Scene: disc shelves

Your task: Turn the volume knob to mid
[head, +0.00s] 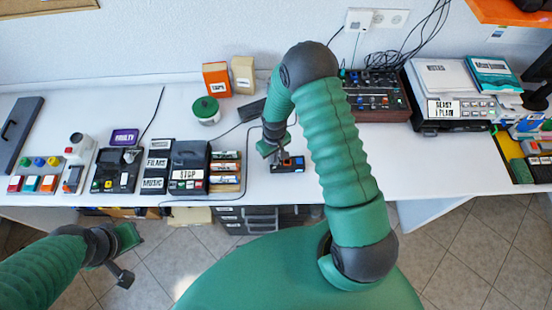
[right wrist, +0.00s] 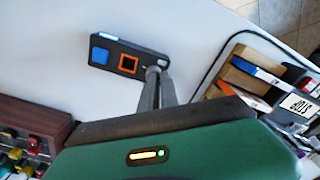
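A small black device (head: 288,165) with an orange-framed square and a blue square lies on the white desk, under my right gripper. It also shows in the right wrist view (right wrist: 112,66), with a light bar along one edge. My right gripper (right wrist: 157,72) has its fingers close together, with the tips at one end of this device. No volume knob can be made out; the fingertips cover that end, and I cannot tell whether a knob is between them. My left gripper (head: 125,257) is open and empty, in front of the desk at lower left.
Labelled black boxes (head: 188,170) and a rack of coloured bars (head: 226,171) stand left of the device. A mixer panel (head: 374,92) and a printer-like machine (head: 455,108) stand to the right. A dark cable crosses the desk.

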